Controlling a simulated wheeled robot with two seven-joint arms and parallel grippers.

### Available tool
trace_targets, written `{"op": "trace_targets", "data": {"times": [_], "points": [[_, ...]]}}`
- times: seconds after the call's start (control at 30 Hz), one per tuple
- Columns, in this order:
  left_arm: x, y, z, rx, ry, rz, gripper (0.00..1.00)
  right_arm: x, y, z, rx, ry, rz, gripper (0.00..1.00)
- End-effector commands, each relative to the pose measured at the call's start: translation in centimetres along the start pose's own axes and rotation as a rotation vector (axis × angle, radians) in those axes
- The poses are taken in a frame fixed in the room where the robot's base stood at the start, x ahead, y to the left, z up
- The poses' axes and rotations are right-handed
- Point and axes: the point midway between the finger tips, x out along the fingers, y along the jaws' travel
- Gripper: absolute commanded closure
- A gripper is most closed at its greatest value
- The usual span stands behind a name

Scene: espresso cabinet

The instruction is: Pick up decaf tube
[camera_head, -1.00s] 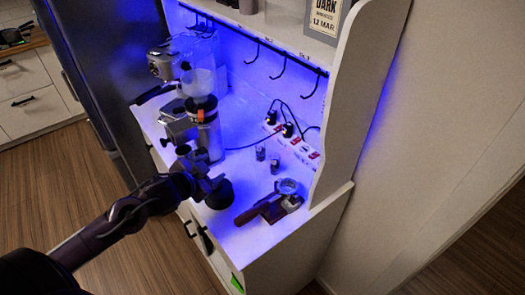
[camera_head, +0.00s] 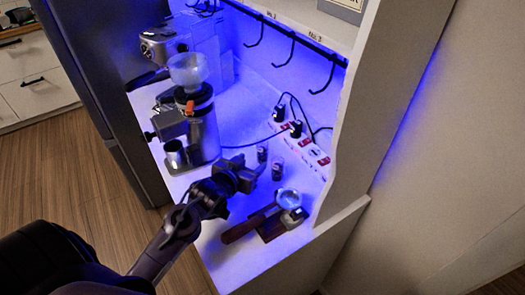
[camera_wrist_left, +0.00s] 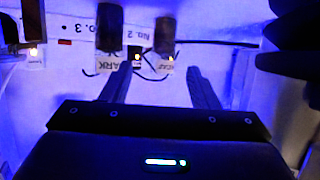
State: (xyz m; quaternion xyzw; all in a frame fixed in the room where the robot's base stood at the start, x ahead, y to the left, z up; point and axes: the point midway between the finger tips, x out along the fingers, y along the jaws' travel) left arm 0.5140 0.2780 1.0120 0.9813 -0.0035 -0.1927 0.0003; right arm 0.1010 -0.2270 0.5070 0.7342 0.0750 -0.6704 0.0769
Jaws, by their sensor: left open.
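Two small dark tubes stand on the lit counter. In the left wrist view, the decaf tube (camera_wrist_left: 165,34) is the right one, with a label ending in "CAF" at its near end. The dark-roast tube (camera_wrist_left: 110,25) is left of it, its label partly readable as "ARK". In the head view, the left tube (camera_head: 262,154) appears to be the decaf, with the other tube (camera_head: 277,170) just right of it. My left gripper (camera_head: 248,172) is open and empty beside the tubes. Its fingers (camera_wrist_left: 160,70) point toward the decaf tube, one on either side of its label, apart from it.
A grinder (camera_head: 203,130) with a clear hopper stands left of the tubes. A portafilter (camera_head: 289,199) with a wooden handle lies to their right, near the counter edge. A power strip (camera_head: 310,150) with plugs and cables is behind. Hooks hang above.

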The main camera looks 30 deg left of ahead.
Motion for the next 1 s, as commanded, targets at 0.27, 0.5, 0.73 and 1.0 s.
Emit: {"op": "trace_targets", "data": {"times": [0.27,0.5,0.73,1.0], "points": [[2.4,0.0,-0.1,0.001,0.000,0.001,0.45,-0.8,-0.1,0.4,-0.001,-0.008,-0.001,0.64],[4.9,-0.5,-0.1,0.001,-0.001,0.000,0.45,-2.4,0.3,-1.4,0.000,0.016,0.003,0.64],[7.2,-0.6,0.1,0.002,0.001,0.001,0.45,-2.8,0.6,-1.1,0.001,0.011,0.007,0.64],[7.5,-0.6,0.3,0.002,-0.001,0.001,0.45,-2.8,0.7,-0.7,0.001,0.005,0.008,0.64]]}}
